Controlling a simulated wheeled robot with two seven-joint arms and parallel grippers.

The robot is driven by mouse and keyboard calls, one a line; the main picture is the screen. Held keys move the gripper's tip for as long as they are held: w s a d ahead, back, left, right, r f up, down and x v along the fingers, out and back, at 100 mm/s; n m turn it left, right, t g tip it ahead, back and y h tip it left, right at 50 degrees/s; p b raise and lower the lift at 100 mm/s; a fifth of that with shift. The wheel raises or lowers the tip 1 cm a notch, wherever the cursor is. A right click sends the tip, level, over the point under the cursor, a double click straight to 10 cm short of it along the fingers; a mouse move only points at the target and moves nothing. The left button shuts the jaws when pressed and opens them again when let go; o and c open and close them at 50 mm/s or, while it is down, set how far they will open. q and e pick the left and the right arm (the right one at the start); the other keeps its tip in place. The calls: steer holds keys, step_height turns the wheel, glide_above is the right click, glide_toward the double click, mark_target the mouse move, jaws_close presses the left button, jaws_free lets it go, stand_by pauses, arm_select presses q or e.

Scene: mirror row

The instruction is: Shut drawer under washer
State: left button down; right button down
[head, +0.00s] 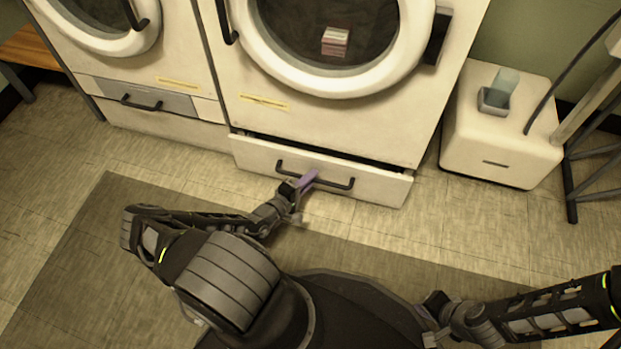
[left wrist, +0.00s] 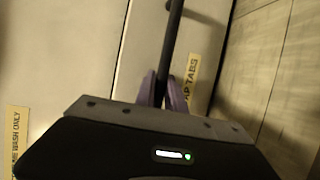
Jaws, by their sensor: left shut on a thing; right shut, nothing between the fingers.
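The drawer (head: 375,188) under the right-hand washer (head: 400,125) stands a little open, with a dark gap along its top edge. Its front has a black bar handle (head: 338,184), which also shows in the left wrist view (left wrist: 173,40). My left gripper (head: 308,180) is at the handle, left of its middle, with its purple fingers shut on the bar. In the left wrist view the bar runs between the fingers (left wrist: 163,92). My right gripper (head: 432,306) is low in the head view, away from the drawer; it is shut and empty, its fingertips hard to make out.
A second washer with a shut drawer (head: 158,103) stands at the left. A white box (head: 500,140) with a small cup-like holder stands right of the washer, beside a dark-legged stand (head: 570,180). A dark mat (head: 100,220) lies on the floor in front.

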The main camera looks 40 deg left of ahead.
arm_select(q)
steer(key=w, duration=0.1)
steer(key=w+a, duration=0.1)
steer(key=w, duration=0.2)
steer(key=shift+a, duration=0.25)
steer(key=c, duration=1.4)
jaws_free()
steer(key=shift+w+r+p, duration=0.1)
steer(key=shift+w+p, duration=0.05)
steer(key=shift+p, duration=0.15)
